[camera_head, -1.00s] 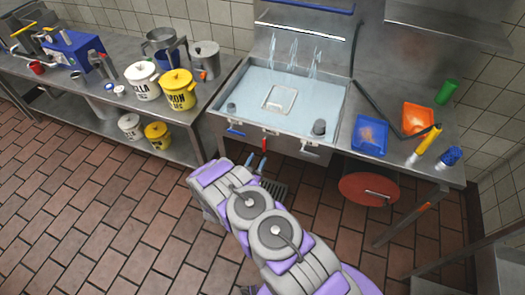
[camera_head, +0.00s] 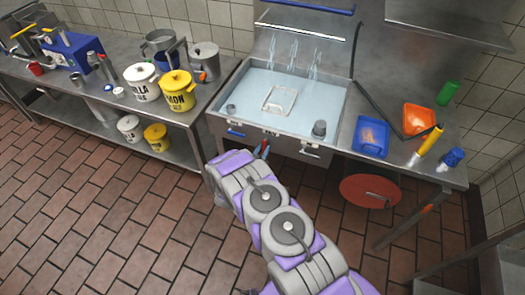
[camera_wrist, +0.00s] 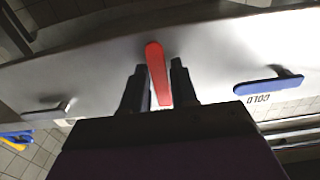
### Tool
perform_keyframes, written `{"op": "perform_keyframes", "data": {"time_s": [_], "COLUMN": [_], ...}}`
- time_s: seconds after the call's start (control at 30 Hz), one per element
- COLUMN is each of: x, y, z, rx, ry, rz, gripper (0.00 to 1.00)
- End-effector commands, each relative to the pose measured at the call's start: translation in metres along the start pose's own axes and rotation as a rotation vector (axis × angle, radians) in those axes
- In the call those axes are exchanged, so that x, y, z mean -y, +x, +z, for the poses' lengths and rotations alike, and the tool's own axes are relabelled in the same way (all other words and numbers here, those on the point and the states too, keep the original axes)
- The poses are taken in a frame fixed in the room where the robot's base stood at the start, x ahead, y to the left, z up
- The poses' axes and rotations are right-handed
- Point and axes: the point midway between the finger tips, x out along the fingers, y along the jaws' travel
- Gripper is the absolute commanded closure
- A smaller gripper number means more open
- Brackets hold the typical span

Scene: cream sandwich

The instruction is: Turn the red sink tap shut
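The red sink tap (camera_wrist: 157,72) is a long red lever on the front face of the metal sink. In the wrist view it stands nearly upright, leaning slightly. My gripper (camera_wrist: 158,80) is open, with one dark finger on each side of the lever; I cannot tell whether either finger touches it. In the head view, my gripper (camera_head: 258,155) is at the front of the sink (camera_head: 340,128), mostly hidden by my arm. Water streams (camera_head: 293,55) run down at the sink's back.
A blue lever marked COLD (camera_wrist: 268,86) is right of the red one in the wrist view. A blue tray (camera_head: 370,136) and an orange tray (camera_head: 417,120) lie right of the sink. A round red lid-like disc (camera_head: 368,191) is below. Buckets (camera_head: 176,92) stand left.

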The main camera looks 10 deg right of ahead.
Motion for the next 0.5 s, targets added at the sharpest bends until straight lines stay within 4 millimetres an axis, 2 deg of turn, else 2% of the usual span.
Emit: {"op": "perform_keyframes", "data": {"time_s": [0.03, 0.27, 0.5], "x": [0.0000, 0.0003, 0.0006], "y": [-0.0001, -0.0001, -0.0002], "z": [0.0000, 0.0000, 0.0000], "rx": [0.000, 0.000, 0.000], "ry": [0.000, 0.000, 0.000], "rz": [0.000, -0.001, -0.001], "gripper": [0.77, 0.99, 1.00]}}
